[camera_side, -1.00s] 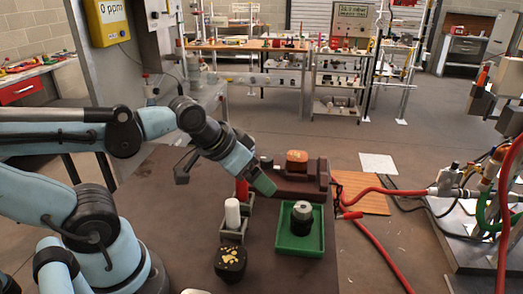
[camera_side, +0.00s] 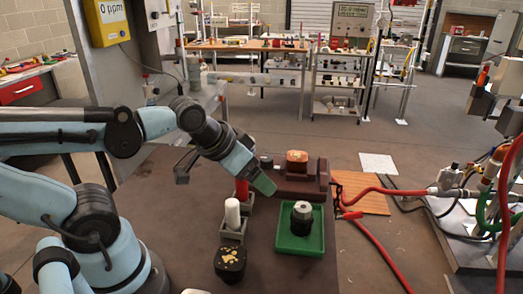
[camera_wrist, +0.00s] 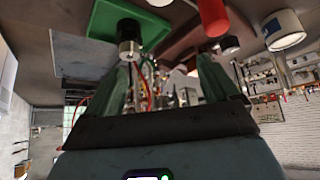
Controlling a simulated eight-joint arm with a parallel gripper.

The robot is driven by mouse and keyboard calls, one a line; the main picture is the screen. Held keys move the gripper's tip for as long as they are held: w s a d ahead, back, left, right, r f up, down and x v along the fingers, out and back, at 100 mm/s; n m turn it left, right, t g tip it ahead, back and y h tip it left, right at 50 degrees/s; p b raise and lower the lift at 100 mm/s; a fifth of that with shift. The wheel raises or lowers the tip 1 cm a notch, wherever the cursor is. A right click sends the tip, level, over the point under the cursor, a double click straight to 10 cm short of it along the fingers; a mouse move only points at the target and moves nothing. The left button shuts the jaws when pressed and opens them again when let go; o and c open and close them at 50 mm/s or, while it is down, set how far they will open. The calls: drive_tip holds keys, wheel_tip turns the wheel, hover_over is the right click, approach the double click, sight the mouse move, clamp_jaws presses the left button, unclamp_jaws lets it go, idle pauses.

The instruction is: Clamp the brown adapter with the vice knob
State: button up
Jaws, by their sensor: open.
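A brown adapter (camera_side: 297,156), an orange-brown block, sits on top of the dark reddish-brown vice (camera_side: 300,188). A small dark round part with a pale end, which looks like the vice knob (camera_side: 266,162), is at the vice's left end. In the wrist view, a similar round knob (camera_wrist: 229,44) shows beside the red cylinder. My gripper (camera_side: 265,187) is in front of the vice's left end and hides part of it. In the wrist view, the green fingers of my gripper (camera_wrist: 166,75) are apart with nothing held between them. The adapter is not clearly visible there.
A green tray (camera_side: 283,243) holds a dark and silver cylindrical part (camera_side: 301,213). A white cylinder (camera_side: 232,213) in a grey holder, a red cylinder (camera_side: 242,190) and a black pot (camera_side: 230,262) stand left of the tray. A red hose (camera_side: 375,248) runs to the right.

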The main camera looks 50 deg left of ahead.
drive_tip(key=shift+w, duration=0.1)
drive_tip(key=shift+c, duration=1.1)
drive_tip(key=shift+w+a+r+n, duration=0.2)
drive_tip(key=shift+r+n, duration=0.1)
drive_tip(key=shift+c, duration=0.6)
drive_tip(key=r+n+g, duration=0.2)
drive_tip(key=n+g, duration=0.5)
drive_tip(key=n, duration=1)
hover_over(266, 157)
wheel_tip(266, 157, down, 12)
drive_tip(key=shift+s, duration=0.1)
drive_tip(key=c, duration=1.1)
